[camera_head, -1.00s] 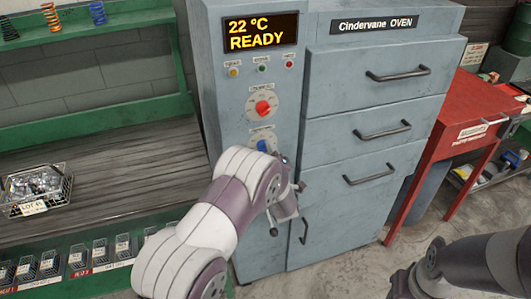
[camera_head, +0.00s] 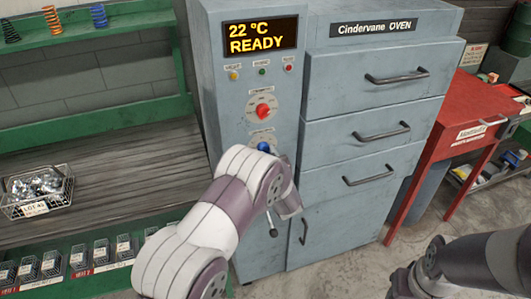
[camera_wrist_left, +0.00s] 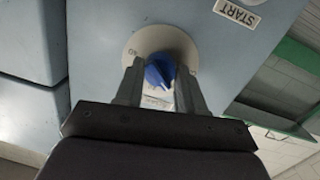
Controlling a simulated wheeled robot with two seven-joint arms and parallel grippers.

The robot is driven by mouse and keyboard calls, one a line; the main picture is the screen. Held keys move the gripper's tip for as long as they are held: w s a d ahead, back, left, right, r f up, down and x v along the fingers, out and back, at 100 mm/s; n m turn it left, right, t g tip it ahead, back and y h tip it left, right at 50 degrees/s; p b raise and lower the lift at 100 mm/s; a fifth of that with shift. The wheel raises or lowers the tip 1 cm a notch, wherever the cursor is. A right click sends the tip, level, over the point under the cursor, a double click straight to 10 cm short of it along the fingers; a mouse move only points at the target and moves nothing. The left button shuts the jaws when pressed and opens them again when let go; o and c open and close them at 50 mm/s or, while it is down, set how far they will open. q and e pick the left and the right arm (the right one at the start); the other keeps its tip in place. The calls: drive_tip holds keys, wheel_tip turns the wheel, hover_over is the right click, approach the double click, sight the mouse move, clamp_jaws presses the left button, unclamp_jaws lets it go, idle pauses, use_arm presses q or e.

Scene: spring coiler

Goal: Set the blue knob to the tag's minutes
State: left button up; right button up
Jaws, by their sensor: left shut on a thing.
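The blue knob (camera_head: 264,146) sits on a pale round dial below the red knob (camera_head: 263,111) on the grey oven's control panel. In the left wrist view the blue knob (camera_wrist_left: 159,71) lies between the two fingers of my left gripper (camera_wrist_left: 160,84), which is shut on it. In the head view my left arm hides the gripper and the lower part of the blue dial. The dial's marks are too small to read. A wire basket (camera_head: 38,190) on the bench carries a white tag (camera_head: 34,209) that seems to read LOT 45. My right gripper is out of view.
The display (camera_head: 260,34) shows 22 °C and READY. Drawers with bar handles stand right of the panel, and a red table (camera_head: 470,115) is beyond. Small wire baskets (camera_head: 77,256) line the bench's front. A START label (camera_wrist_left: 237,12) is near the dial.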

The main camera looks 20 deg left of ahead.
use_arm(q)
drive_tip(key=shift+f, duration=0.1)
idle(0.3)
drive_tip(key=o, duration=1)
drive_tip(key=shift+o, duration=0.2)
drive_tip(key=b+v, duration=0.1)
drive_tip(key=v, duration=1.2)
drive_tip(key=shift+b, duration=0.4)
drive_tip(key=shift+w, duration=0.15)
